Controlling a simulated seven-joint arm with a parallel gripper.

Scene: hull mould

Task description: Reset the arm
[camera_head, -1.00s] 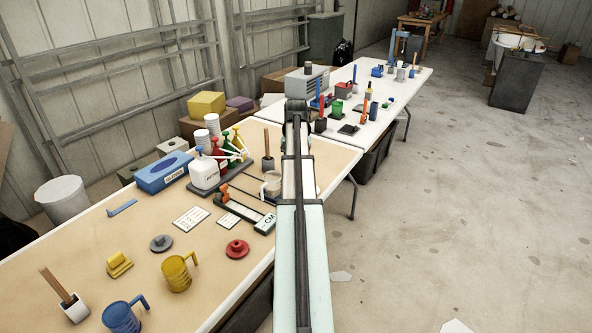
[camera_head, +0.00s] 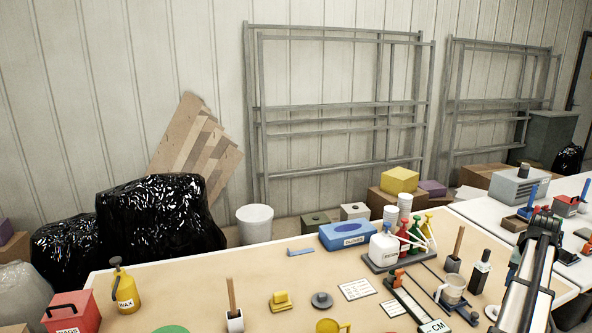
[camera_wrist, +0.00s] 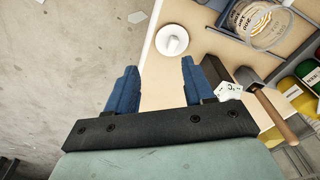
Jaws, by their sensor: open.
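My gripper (camera_wrist: 158,66) shows in the wrist view with its two blue fingers apart and nothing between them. Beyond the fingers are bare floor on the left and the edge of the tan table (camera_wrist: 185,95) on the right. In the head view my arm reaches in from the lower right over the right end of the tan table (camera_head: 215,283). My fingers cannot be made out there.
In the wrist view a white round piece (camera_wrist: 172,41) lies near the table edge, with a clear cup (camera_wrist: 268,27) and a wooden handle (camera_wrist: 274,117) to the right.

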